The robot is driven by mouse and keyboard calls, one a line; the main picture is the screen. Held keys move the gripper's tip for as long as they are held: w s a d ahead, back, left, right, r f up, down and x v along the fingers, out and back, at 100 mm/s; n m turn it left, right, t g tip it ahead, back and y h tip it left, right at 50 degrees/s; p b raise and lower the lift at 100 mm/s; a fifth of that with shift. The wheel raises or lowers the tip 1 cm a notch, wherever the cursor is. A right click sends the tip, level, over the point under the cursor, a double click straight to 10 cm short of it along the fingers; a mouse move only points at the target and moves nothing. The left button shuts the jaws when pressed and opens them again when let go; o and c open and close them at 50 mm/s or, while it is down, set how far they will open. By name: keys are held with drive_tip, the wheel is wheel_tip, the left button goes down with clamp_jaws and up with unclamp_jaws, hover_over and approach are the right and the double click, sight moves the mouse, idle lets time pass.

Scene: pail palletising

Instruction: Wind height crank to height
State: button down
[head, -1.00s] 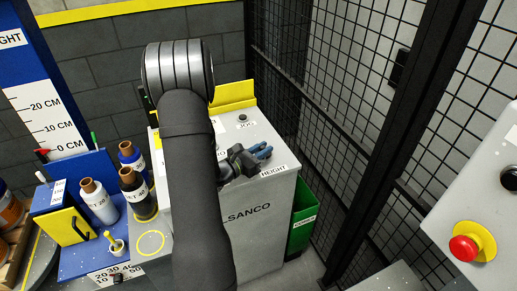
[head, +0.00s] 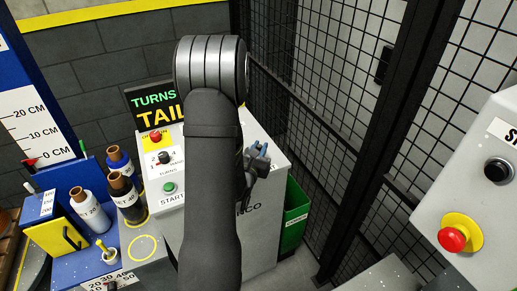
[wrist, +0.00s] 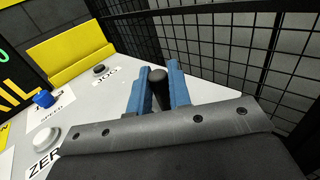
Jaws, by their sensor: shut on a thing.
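My gripper (head: 257,160) is at the right side of the grey control cabinet (head: 270,200). In the wrist view its blue fingers (wrist: 157,92) are shut around the black round-topped crank handle (wrist: 158,78). The crank's base and arm are hidden behind the gripper. The white height scale (head: 33,127) on the blue post at the left reads 0, 10 and 20 CM. A small red pointer (head: 28,162) sits near its 0 CM end.
A display (head: 155,107) and red, black and green controls (head: 168,187) are on the cabinet. Bottles (head: 90,208) stand at left. A green bin (head: 295,215), black mesh fence (head: 340,120) and a panel with a red stop button (head: 453,239) are at right.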

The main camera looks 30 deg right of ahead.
idle(0.3)
drive_tip(key=c, duration=1.4)
unclamp_jaws()
drive_tip(key=shift+d, duration=0.1)
drive_tip(key=v, duration=1.7)
drive_tip(key=shift+s+r, duration=0.15)
drive_tip(key=x, duration=1.7)
